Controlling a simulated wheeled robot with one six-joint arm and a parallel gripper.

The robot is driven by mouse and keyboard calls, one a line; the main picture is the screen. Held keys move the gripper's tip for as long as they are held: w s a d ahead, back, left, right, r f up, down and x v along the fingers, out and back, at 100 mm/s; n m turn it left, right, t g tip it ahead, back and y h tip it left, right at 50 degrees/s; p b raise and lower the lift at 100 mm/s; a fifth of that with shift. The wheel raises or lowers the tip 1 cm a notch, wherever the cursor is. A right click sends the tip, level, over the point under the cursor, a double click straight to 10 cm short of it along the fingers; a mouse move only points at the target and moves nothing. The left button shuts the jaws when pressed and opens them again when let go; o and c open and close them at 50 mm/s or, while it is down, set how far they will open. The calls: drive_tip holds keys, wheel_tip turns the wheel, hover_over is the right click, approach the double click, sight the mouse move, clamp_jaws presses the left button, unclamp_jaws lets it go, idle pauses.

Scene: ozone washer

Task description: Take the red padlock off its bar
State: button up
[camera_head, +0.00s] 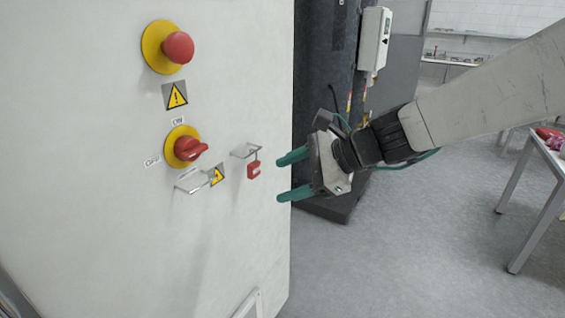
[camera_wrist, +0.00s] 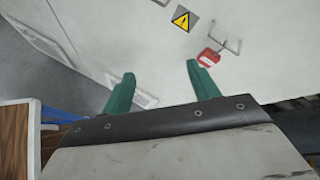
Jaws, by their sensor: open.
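The red padlock (camera_head: 254,170) hangs on a thin metal bar (camera_head: 244,151) that sticks out of the white cabinet panel. My gripper (camera_head: 287,176) is open and empty, just to the right of the padlock, with its two green fingers pointing at the panel. In the head view the padlock lies left of the fingertips, at a height between them. In the wrist view the padlock (camera_wrist: 208,58) shows just beyond the tip of the right finger, below the bar (camera_wrist: 228,45). My gripper (camera_wrist: 160,72) has nothing between its fingers there.
Left of the padlock are a second bar (camera_head: 190,188), a red rotary switch (camera_head: 187,148) on a yellow disc and a red emergency button (camera_head: 178,47). A dark machine (camera_head: 322,80) stands behind the panel's right edge. A table (camera_head: 545,170) is at the right.

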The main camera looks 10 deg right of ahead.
sight(257, 166)
drive_tip(key=w+a+f+m+t, duration=0.1)
drive_tip(key=w+a+m, duration=0.1)
drive_tip(key=w+m, duration=0.1)
drive_tip(key=w+a+f+m+t, duration=0.1)
drive_tip(key=w+a+f+m, duration=0.1)
drive_tip(key=w, duration=0.4)
drive_tip(key=w+a+f+m+t, duration=0.1)
drive_tip(key=w+a+f+m, duration=0.1)
drive_tip(key=w+m, duration=0.2)
drive_tip(key=shift+w+a+f+t, duration=0.1)
drive_tip(key=shift+w+t, duration=0.1)
drive_tip(key=shift+w, duration=0.15)
drive_tip(key=shift+w+a+f+t, duration=0.1)
drive_tip(key=shift+w+t, duration=0.1)
drive_tip(key=shift+w, duration=0.15)
drive_tip(key=c, duration=1.1)
